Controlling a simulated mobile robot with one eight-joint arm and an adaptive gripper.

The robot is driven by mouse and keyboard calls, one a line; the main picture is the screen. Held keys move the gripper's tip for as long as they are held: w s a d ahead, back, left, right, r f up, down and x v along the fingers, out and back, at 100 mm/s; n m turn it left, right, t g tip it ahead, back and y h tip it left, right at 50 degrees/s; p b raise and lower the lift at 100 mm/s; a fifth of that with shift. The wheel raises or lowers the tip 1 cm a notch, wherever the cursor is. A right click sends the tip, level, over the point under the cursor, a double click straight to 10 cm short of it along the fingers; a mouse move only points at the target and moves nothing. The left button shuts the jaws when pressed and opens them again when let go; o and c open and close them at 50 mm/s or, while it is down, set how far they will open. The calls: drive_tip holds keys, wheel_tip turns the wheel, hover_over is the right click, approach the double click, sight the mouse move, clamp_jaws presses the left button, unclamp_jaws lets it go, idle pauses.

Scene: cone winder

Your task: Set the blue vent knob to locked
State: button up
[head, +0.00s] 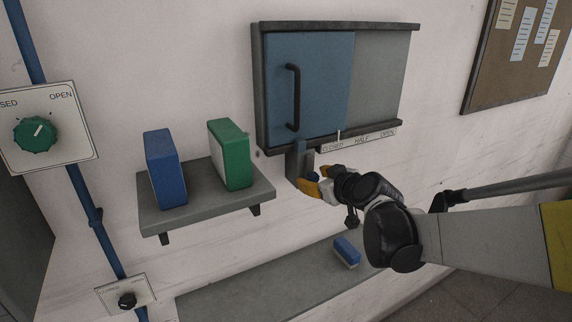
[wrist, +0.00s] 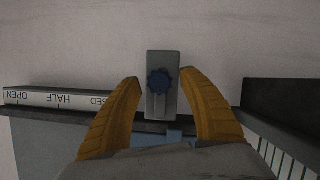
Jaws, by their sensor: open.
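The blue vent knob (wrist: 160,81) sits on an upright grey plate (wrist: 162,60) on the wall, seen in the wrist view. The plate also shows in the head view (head: 296,163), below the blue sliding panel (head: 312,85); there the knob is mostly hidden by my gripper. My gripper (wrist: 160,79) is open, with one yellow finger on each side of the knob and visible gaps between fingers and knob. In the head view my gripper (head: 313,182) is right at the plate. The knob's pointer and any lock marking are too small to read.
A CLOSED, HALF, OPEN strip (head: 362,141) runs under the panel. A shelf (head: 205,205) at left holds a blue block (head: 165,170) and a green block (head: 230,155). A green dial (head: 36,134) and a black knob (head: 127,300) are further left. A blue block (head: 346,252) lies on the lower ledge.

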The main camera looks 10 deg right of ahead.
sight(310, 164)
drive_tip(key=shift+w+a+f, duration=0.1)
drive_tip(key=shift+w+f, duration=0.05)
drive_tip(key=shift+w, duration=0.15)
clamp_jaws()
drive_tip(key=shift+r+p, duration=1.2)
drive_tip(key=shift+r, duration=0.9)
drive_tip(key=shift+w, duration=0.1)
unclamp_jaws()
drive_tip(key=shift+f, duration=0.1)
